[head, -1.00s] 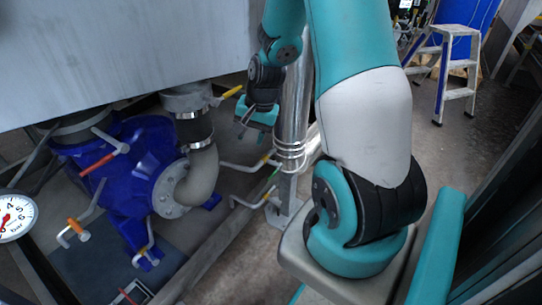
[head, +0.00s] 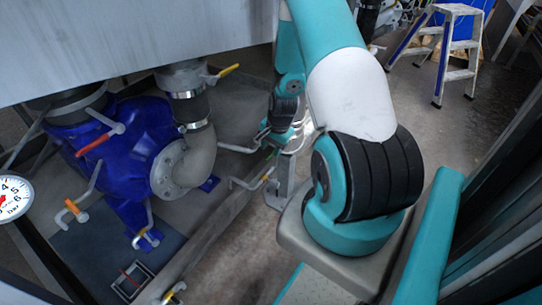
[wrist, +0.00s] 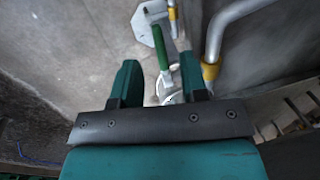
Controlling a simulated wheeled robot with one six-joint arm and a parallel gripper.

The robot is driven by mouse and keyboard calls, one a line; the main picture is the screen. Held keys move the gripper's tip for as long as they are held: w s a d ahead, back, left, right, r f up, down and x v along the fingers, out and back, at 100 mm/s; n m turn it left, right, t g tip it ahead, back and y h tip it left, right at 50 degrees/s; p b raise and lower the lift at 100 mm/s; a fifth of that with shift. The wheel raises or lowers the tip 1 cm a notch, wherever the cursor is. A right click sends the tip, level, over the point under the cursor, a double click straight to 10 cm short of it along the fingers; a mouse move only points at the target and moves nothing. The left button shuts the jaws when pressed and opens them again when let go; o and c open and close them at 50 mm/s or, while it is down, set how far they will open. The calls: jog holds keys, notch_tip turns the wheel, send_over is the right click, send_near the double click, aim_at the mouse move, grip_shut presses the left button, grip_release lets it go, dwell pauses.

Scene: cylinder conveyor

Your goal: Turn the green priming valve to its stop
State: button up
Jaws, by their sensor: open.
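The green priming valve shows in the wrist view as a slim green lever handle (wrist: 161,48) on a pale metal valve body (wrist: 168,88). My gripper (wrist: 159,75) is open, with one finger on each side of the lever's lower part and the valve body. The handle's upper end reaches past the fingertips. I cannot tell whether either finger touches it. In the head view my gripper (head: 272,139) is low by the pipes, right of the grey elbow pipe; I cannot make out the green handle clearly there.
A blue pump (head: 125,150) stands at left with a red lever (head: 92,145) and an orange handle (head: 71,207). A yellow-banded pipe (wrist: 212,55) runs close right of my gripper. A pressure gauge (head: 14,197) is at far left. A step ladder (head: 445,50) stands at upper right.

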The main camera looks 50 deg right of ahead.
aim_at(270, 155)
jog(key=shift+w+f, duration=0.15)
jog(key=shift+f, duration=0.6)
jog(key=shift+w+f, duration=0.15)
jog(key=shift+f, duration=0.6)
jog(key=shift+c, duration=0.2)
grip_shut()
